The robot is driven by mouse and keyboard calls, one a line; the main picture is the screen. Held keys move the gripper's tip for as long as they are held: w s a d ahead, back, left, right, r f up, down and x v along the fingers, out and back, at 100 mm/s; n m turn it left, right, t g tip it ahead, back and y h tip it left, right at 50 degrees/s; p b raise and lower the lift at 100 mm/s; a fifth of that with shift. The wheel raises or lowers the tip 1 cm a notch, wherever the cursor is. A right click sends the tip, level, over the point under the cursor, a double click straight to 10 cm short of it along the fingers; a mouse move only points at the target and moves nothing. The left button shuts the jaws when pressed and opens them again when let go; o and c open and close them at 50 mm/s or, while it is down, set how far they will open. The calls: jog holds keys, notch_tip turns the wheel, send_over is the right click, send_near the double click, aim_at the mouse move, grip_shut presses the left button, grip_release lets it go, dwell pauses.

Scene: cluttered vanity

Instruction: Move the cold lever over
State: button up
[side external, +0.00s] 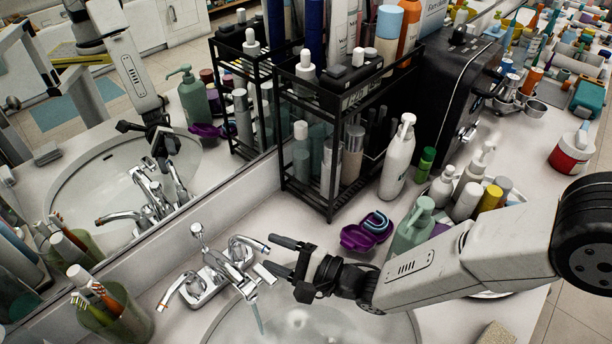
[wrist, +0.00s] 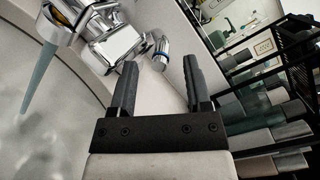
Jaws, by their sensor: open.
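The chrome faucet (side external: 228,262) stands at the back rim of the sink. Its cold lever (side external: 250,242), with a blue ring near the tip, is on the right and points toward my gripper. The hot lever (side external: 178,287), with an orange ring, is on the left. A bluish stream hangs from the spout (side external: 263,277). My gripper (side external: 270,254) is open and empty, its fingertips close to the cold lever's tip. In the wrist view, the cold lever (wrist: 160,50) shows between the fingertips of my gripper (wrist: 161,66); I cannot tell whether they touch.
The white sink (side external: 310,325) lies below my gripper. A purple case (side external: 362,236) and a black shelf rack (side external: 335,165) with bottles stand behind it. A green pump bottle (side external: 413,228) is close to my arm. A brush cup (side external: 118,315) stands at left, and a mirror runs along the back.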

jog(key=shift+v, duration=2.05)
jog(key=shift+c, duration=0.3)
jog(key=shift+s, duration=0.1)
jog(key=c, duration=0.7)
jog(key=shift+s+a+t, duration=0.1)
jog(key=shift+t, duration=0.2)
grip_shut()
jog(key=shift+s+d+r+t+h, duration=0.1)
jog(key=shift+s+d+t+h, duration=0.35)
jog(key=shift+t+h, duration=0.35)
jog(key=shift+s+d+t+h, duration=0.3)
jog(key=shift+s+t+h, duration=0.3)
jog(key=shift+t+h, duration=0.2)
jog(key=shift+s+d+r+t+h, duration=0.1)
jog(key=shift+s+d+t+h, duration=0.35)
jog(key=shift+t+h, duration=0.35)
jog(key=shift+f, duration=0.1)
